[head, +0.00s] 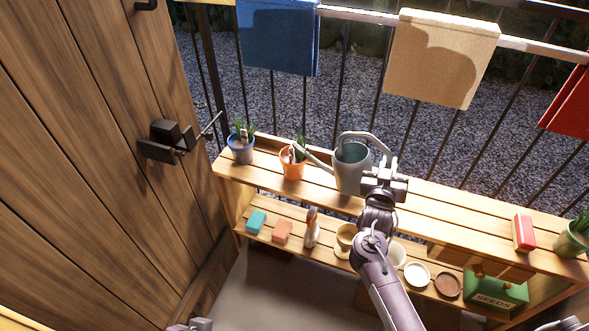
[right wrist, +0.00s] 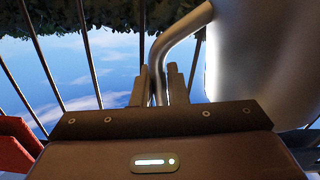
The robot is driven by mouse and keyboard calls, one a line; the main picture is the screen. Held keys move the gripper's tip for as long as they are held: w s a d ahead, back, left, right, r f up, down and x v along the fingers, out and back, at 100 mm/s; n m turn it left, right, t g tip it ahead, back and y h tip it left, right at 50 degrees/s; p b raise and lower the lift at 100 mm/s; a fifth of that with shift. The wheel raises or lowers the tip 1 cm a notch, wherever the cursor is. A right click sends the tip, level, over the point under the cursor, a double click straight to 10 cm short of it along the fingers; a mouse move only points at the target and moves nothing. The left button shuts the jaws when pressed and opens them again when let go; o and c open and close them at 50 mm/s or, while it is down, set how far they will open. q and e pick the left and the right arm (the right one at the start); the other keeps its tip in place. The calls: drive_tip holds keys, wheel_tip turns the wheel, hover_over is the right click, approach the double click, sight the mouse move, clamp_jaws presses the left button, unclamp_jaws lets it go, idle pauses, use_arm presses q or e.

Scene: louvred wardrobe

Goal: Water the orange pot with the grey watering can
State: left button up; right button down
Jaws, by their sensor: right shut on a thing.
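The grey watering can (head: 350,172) is over the top shelf of the bench, close to upright, its spout pointing left. The spout's tip is at the near side of the plants in the orange pot (head: 292,170); I cannot tell if it is above the soil. My right gripper (head: 383,178) is shut on the can's handle, at the can's right side. In the right wrist view the handle (right wrist: 157,60) runs between the fingers, and the can's body (right wrist: 262,60) fills the right. Whether the base touches the shelf is unclear. My left gripper (head: 190,325) barely shows at the bottom edge.
A blue pot (head: 240,152) stands left of the orange pot. A red box (head: 523,233) and a green pot (head: 571,240) stand at the shelf's right end. The lower shelf holds sponges, a bottle, small pots and a seeds box (head: 495,292).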

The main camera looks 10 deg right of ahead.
drive_tip(key=shift+r, duration=0.35)
wheel_tip(320, 180, up, 5)
drive_tip(key=p, duration=0.5)
drive_tip(key=shift+f, duration=0.1)
idle(0.5)
